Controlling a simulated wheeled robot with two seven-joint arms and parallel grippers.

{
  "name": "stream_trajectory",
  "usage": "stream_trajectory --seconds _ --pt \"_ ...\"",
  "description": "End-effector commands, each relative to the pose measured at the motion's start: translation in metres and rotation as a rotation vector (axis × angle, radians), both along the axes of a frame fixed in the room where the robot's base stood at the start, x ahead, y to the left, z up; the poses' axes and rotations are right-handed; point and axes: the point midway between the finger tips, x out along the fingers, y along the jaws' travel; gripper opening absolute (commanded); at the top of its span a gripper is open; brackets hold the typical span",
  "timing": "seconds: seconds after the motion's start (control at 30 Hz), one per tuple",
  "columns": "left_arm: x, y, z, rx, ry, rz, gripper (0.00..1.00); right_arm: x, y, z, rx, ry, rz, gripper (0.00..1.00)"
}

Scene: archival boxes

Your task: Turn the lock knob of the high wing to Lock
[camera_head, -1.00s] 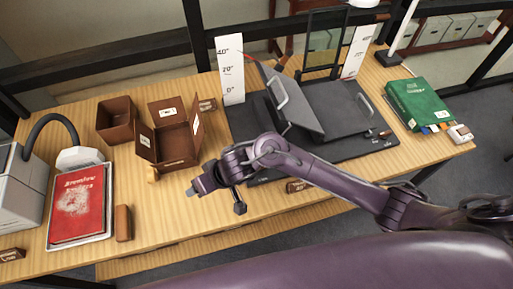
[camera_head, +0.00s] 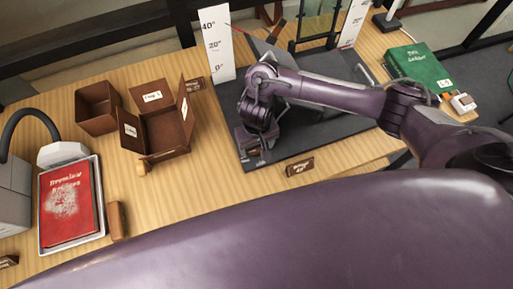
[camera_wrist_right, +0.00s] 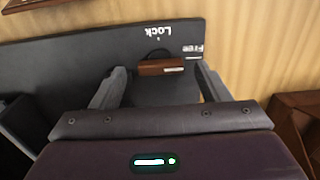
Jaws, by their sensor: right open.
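The lock knob (camera_wrist_right: 160,68) is a small brown bar in the right wrist view, lying crosswise on the dark base plate. The white word Lock (camera_wrist_right: 158,31) is printed beside it, and the Free label (camera_wrist_right: 194,49) is near its right end. My right gripper (camera_wrist_right: 163,72) is open, with one finger on each side of the knob; I cannot tell whether they touch it. In the head view, my right gripper (camera_head: 254,150) is over the left front corner of the base (camera_head: 335,150) and hides the knob. The raised left wing (camera_head: 268,52) is mostly behind my arm. My left gripper is not in view.
White angle scales (camera_head: 216,45) stand behind the base. Brown open boxes (camera_head: 165,125) are to its left, with a red book (camera_head: 70,205) in a tray farther left. A green book (camera_head: 418,68) lies at right. A small brown plaque (camera_head: 299,167) sits in front.

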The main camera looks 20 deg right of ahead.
Motion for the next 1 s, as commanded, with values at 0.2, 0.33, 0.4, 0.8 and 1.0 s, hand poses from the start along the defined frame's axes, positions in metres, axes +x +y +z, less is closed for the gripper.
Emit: stream_trajectory --seconds 0.2,0.33,0.4,0.8,1.0 --pt "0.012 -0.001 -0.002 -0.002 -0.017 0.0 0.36 0.0 0.0 -0.013 0.001 -0.001 0.0 0.69" --pt "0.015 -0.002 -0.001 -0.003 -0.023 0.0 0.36 0.0 0.0 -0.013 0.001 -0.002 0.001 0.69" --pt "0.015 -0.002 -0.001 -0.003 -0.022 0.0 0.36 0.0 0.0 -0.013 0.002 -0.002 0.001 0.69" --pt "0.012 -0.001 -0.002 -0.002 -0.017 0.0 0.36 0.001 0.001 -0.012 0.001 -0.003 0.001 0.24" --pt "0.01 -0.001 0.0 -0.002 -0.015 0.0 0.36 0.001 0.001 -0.012 0.001 -0.002 0.018 0.24"
